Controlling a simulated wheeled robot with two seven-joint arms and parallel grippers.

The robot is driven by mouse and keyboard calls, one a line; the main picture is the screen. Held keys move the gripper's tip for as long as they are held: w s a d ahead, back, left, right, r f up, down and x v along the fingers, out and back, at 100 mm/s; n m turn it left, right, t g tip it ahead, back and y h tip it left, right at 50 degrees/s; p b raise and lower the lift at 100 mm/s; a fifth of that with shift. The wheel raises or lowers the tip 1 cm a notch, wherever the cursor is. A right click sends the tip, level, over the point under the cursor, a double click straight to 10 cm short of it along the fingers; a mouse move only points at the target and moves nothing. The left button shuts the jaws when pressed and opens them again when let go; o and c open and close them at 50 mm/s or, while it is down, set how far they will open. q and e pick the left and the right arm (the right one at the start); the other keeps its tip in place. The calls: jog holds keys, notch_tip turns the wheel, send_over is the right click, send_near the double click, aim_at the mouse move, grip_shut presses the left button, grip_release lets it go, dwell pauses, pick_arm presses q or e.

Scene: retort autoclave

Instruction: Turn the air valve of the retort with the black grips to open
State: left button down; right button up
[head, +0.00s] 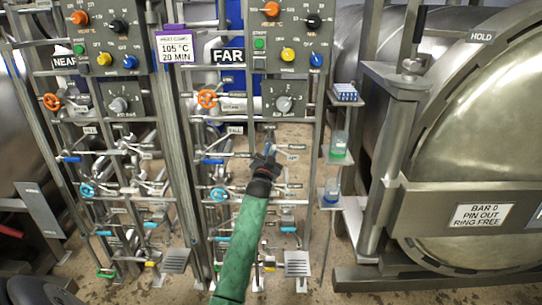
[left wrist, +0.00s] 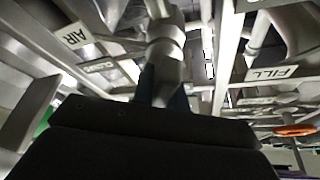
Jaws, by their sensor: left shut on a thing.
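My left gripper (head: 267,157), at the end of the green-sleeved arm, is in the pipework of the panel marked FAR. It is shut on a valve handle that its jaws mostly hide. In the left wrist view a grey metal valve body (left wrist: 165,45) stands just beyond the jaws, and a plate reading AIR (left wrist: 75,36) is close beside it at the left. How far the valve is turned cannot be told. A large steel retort (head: 470,135) stands at the right, with a black grip (head: 412,65) on its frame. My right gripper is not in view.
The NEAR panel (head: 64,62) with similar valves stands at the left. An orange handwheel (head: 207,98) and a blue lever (head: 212,161) sit left of my gripper. A narrow stand (head: 338,160) with small containers is at the right. Pipes crowd closely around the gripper.

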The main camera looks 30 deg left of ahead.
pick_arm(q)
jog(key=n+y, duration=0.2)
jog(key=n, duration=0.2)
jog(key=shift+f+b, duration=0.15)
jog(key=shift+b, duration=0.25)
jog(key=shift+s+a+n+g+y, duration=0.1)
jog(key=shift+n+g+y, duration=0.25)
jog(key=shift+n+y, duration=0.6)
jog(key=shift+n+g+y, duration=0.35)
jog(key=shift+n, duration=1.1)
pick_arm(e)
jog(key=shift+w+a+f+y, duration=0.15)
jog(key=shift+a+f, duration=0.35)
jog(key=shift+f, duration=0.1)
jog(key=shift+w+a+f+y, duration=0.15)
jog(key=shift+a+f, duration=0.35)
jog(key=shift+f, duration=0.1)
pick_arm(q)
jog(key=shift+n, duration=0.3)
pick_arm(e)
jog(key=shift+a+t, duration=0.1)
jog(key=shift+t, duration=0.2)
pick_arm(q)
jog(key=c, duration=1.4)
grip_release()
